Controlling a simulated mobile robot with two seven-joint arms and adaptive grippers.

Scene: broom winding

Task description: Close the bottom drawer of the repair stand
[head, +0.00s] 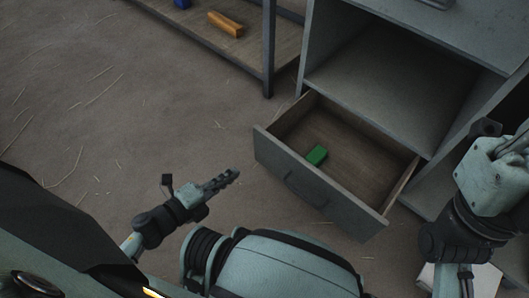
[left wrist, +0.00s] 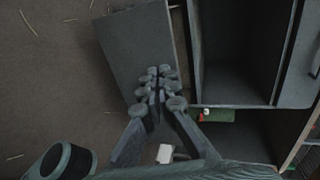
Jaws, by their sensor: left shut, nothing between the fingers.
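The bottom drawer (head: 325,188) of the grey repair stand (head: 400,70) is pulled well out in the head view. Its grey front has a dark handle, and a green block (head: 316,155) lies inside on the wooden bottom. My left gripper (head: 232,175) is shut and empty. In the head view it is in front of the drawer, to the left of its front panel, with a gap showing between them. In the left wrist view, the closed fingers (left wrist: 155,85) overlap a grey panel; I cannot tell whether they touch it. My right gripper cannot be made out.
A shelf unit (head: 268,50) with an orange-brown block (head: 226,24) and a blue item stands at the back. My right arm is close to the stand's right side. A white object (head: 460,280) lies at the lower right. Straw-littered floor at left is clear.

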